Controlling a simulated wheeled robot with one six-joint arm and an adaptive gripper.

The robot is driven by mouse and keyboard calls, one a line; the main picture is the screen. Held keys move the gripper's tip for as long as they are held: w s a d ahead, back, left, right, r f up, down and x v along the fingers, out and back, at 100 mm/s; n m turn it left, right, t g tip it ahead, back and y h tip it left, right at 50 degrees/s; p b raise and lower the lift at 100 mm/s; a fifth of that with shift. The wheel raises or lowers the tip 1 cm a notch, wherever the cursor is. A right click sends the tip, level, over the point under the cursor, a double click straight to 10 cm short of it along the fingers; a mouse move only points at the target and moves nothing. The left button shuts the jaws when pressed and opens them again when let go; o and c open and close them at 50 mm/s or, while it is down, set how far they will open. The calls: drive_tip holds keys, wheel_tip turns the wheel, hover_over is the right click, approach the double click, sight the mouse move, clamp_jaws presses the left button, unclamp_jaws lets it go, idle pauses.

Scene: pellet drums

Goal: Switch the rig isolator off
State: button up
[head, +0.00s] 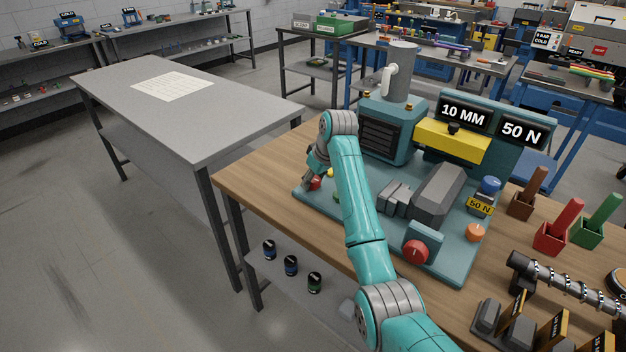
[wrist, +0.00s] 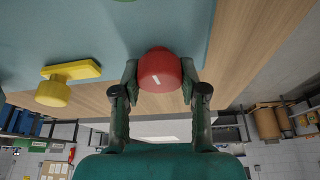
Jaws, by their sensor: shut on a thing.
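A round red knob (wrist: 160,70) with a short white mark sits at the edge of the teal rig plate. My gripper (wrist: 158,82) is shut on this knob, one finger on each side. In the head view the knob (head: 315,183) shows small at the rig's left corner, partly covered by my gripper (head: 314,172). Another red knob (head: 416,251) is on a teal box at the rig's front. No label shows which knob is the isolator.
A yellow handle (wrist: 52,92) is left of the held knob in the wrist view. The rig (head: 460,262) stands on a wooden bench (head: 255,172). Red, green and brown holders (head: 552,238) stand to its right. A grey table (head: 215,110) is at left.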

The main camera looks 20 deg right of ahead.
drive_tip(key=n+g+y, duration=0.1)
drive_tip(key=n, duration=0.5)
drive_tip(key=n+g+y, duration=0.1)
drive_tip(key=n, duration=0.1)
drive_tip(key=shift+n+g, duration=0.3)
drive_tip(key=n+g, duration=0.1)
drive_tip(key=n, duration=0.1)
drive_tip(key=n+g, duration=0.1)
drive_tip(key=n, duration=0.2)
drive_tip(key=shift+s+r, duration=0.1)
drive_tip(key=shift+n+g, duration=0.6)
drive_tip(key=shift+n, duration=1)
drive_tip(key=o, duration=1.1)
drive_tip(key=shift+o, duration=0.2)
